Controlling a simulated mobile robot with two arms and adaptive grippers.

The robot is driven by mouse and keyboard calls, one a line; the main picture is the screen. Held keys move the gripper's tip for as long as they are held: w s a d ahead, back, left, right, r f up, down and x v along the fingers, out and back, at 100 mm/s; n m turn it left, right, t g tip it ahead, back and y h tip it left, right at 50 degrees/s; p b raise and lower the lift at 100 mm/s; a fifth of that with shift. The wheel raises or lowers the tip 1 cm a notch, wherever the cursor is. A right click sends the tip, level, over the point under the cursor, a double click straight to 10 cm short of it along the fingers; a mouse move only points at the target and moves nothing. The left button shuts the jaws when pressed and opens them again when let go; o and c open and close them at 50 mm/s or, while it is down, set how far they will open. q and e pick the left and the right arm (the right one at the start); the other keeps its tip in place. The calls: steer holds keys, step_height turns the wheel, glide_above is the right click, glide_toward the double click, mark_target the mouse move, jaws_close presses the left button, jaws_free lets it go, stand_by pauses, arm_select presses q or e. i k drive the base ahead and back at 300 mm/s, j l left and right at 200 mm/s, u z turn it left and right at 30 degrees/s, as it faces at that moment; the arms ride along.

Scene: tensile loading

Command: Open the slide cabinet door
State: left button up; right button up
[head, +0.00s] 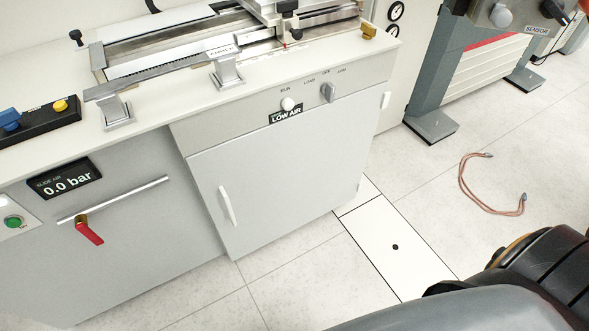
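The slide cabinet door (290,165) is a flat light-grey panel on the front of the cabinet under the white bench top, in the middle of the head view. It appears shut, flush with the cabinet front. A white vertical bar handle (226,206) sits near its left edge. Neither gripper is in view. A grey and black part of my arm fills the lower right corner, apart from the door.
Above the door is a panel with a knob (328,92) and a LOW AIR label (286,115). To the left are a red-handled valve (89,232), a pipe (130,195) and a 0.0 bar display (65,181). A cable (478,197) lies on the floor; floor before the door is clear.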

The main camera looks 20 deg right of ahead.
mark_target(256, 187)
steer(key=z, duration=0.8)
steer(key=i+l, duration=0.25)
steer(key=l, duration=0.15)
steer(key=z, duration=0.05)
